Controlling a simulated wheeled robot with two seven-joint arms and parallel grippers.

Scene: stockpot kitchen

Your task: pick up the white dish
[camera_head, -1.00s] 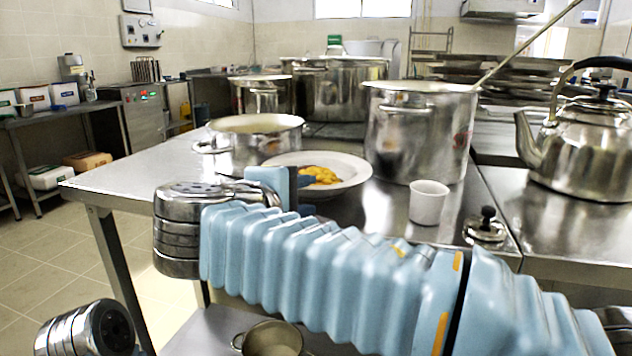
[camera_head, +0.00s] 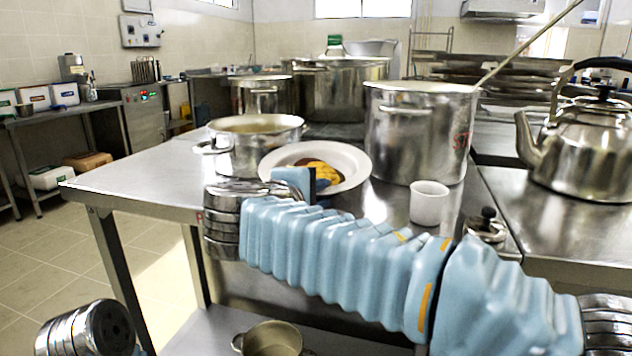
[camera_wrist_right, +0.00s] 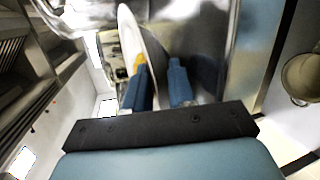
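The white dish (camera_head: 278,163), holding yellow and dark brown food (camera_head: 326,172), is at the steel table's near side, in front of the pots. It looks tilted, with its face toward me. My right gripper (camera_head: 303,181) is at its near rim; one blue finger covers part of it. In the right wrist view, the dish (camera_wrist_right: 129,38) shows nearly edge-on, and its rim runs down between the two fingers (camera_wrist_right: 161,80), which are close together on it. The exact contact is partly hidden. My left gripper is out of view.
A wide pot (camera_head: 250,150) stands left of the dish, and a tall stockpot (camera_head: 415,135) with a ladle stands right. A small white cup (camera_head: 429,204) is near the right front. A kettle (camera_head: 590,150) stands farther right. The table's left end (camera_head: 120,185) is clear.

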